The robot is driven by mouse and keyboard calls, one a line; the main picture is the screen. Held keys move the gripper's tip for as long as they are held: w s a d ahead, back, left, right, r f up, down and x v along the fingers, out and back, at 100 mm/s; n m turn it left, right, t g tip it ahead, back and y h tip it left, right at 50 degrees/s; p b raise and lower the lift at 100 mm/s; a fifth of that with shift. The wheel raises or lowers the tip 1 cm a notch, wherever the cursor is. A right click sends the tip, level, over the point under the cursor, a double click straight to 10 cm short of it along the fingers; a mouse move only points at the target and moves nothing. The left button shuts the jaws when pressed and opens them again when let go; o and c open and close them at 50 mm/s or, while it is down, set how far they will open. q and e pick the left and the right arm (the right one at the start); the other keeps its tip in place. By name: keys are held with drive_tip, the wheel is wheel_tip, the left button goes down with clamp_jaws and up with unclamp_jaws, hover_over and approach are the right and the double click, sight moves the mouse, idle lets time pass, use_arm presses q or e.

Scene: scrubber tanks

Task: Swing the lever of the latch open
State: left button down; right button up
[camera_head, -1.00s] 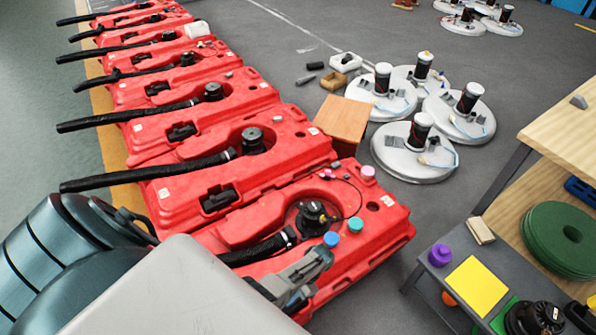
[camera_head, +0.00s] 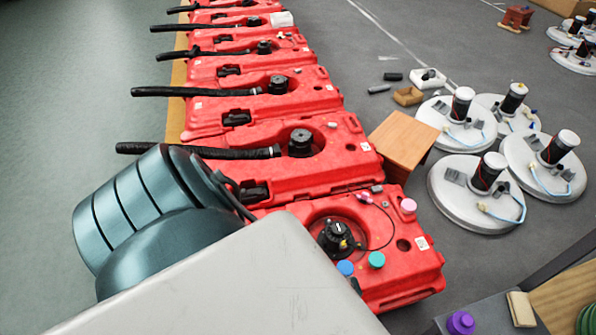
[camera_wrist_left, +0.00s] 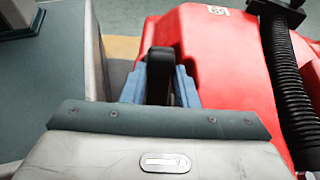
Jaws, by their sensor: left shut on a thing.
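In the left wrist view, the blue fingers of my left gripper (camera_wrist_left: 160,90) are closed on the upright black latch lever (camera_wrist_left: 160,62). The lever stands between the fingertips, beside the red tank (camera_wrist_left: 222,60). Its lower end and the rest of the latch are hidden behind the gripper body. In the head view, my grey arm link covers the gripper and the latch. My right gripper is in neither view.
A ribbed black hose (camera_wrist_left: 285,85) runs down the right of the wrist view. In the head view, the nearest red tank (camera_head: 405,285) carries a black cap (camera_head: 336,238) and coloured caps. White round scrubber heads (camera_head: 470,190) and a wooden box (camera_head: 402,143) stand on the floor beyond.

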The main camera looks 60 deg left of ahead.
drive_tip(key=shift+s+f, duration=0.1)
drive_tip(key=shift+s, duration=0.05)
use_arm(q)
drive_tip(key=c, duration=1.1)
unclamp_jaws()
drive_tip(key=shift+f, duration=0.1)
drive_tip(key=shift+w+d, duration=0.1)
drive_tip(key=shift+w, duration=0.15)
drive_tip(key=b+v, duration=0.2)
drive_tip(key=v, duration=0.8)
drive_tip(key=shift+w, duration=0.15)
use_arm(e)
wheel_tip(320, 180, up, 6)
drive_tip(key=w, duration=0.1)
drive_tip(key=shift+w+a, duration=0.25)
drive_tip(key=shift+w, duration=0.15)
